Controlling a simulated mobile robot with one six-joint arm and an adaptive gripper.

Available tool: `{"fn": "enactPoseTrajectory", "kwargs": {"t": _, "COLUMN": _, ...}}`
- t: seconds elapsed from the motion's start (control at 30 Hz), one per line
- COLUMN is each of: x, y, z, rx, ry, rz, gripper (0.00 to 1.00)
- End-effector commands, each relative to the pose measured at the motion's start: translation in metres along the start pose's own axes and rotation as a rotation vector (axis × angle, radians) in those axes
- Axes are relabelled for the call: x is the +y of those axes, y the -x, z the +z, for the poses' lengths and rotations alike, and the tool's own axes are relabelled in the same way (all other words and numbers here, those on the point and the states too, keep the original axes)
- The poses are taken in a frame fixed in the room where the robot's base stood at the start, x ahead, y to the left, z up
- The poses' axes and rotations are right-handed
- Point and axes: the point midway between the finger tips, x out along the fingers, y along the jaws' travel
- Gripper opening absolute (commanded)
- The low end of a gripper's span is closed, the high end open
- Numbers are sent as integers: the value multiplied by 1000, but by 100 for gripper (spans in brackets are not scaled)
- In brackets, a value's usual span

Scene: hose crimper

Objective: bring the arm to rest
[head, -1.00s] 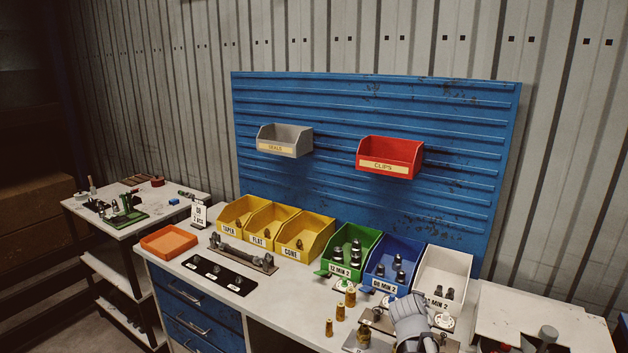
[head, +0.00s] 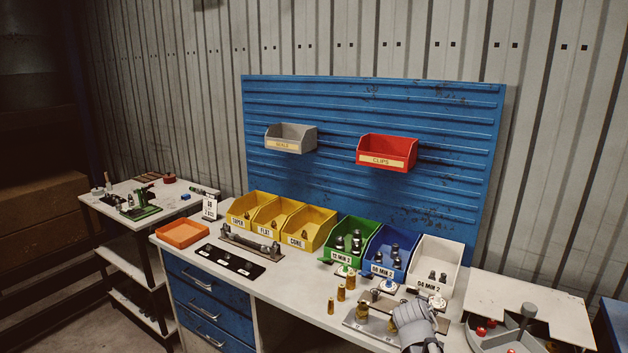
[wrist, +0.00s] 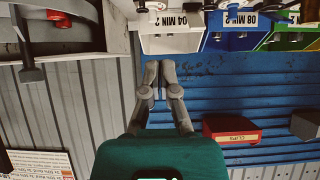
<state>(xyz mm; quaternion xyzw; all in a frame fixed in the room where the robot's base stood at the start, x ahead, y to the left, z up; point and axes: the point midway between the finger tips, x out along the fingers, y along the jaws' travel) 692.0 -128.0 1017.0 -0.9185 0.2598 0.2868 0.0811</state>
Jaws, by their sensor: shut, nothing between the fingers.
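My gripper (wrist: 160,80) shows in the wrist view, with its two grey fingers together at the tips and nothing between them. It hangs free in front of the grey corrugated wall (wrist: 95,110) and the blue back panel (wrist: 270,80), which appear upside down in this view. No touch with the bins is visible. In the head view, a grey jointed part of my arm (head: 415,322) shows at the lower right, over the bench front. The fingertips cannot be made out there.
Yellow bins (head: 276,215), a green bin (head: 350,240), a blue bin (head: 392,250) and a white bin (head: 437,262) line the bench back. Brass fittings (head: 341,292) stand in front. A red bin (head: 387,152) hangs on the panel. A grey machine with red knobs (head: 505,335) is at right.

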Motion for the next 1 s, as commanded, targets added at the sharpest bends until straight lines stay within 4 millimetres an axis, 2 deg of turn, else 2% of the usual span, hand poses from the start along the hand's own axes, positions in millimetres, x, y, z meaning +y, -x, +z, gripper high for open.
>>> {"fn": "enactPoseTrajectory", "kwargs": {"t": 0.17, "x": 0, "y": 0, "z": 1, "rx": -6, "ry": 3, "rz": 1, "gripper": 0}}
{"fn": "enactPoseTrajectory", "kwargs": {"t": 0.57, "x": -2, "y": 9, "z": 34, "rx": -155, "ry": 65, "rz": 16, "gripper": 0}}
{"fn": "enactPoseTrajectory", "kwargs": {"t": 0.77, "x": -5, "y": 20, "z": 61, "rx": -286, "ry": 125, "rz": 12, "gripper": 0}}
{"fn": "enactPoseTrajectory", "kwargs": {"t": 0.87, "x": -7, "y": 30, "z": 80, "rx": -380, "ry": 173, "rz": -1, "gripper": 0}}
{"fn": "enactPoseTrajectory", "kwargs": {"t": 1.0, "x": -14, "y": 52, "z": 116, "rx": -563, "ry": 271, "rz": -52, "gripper": 0}}
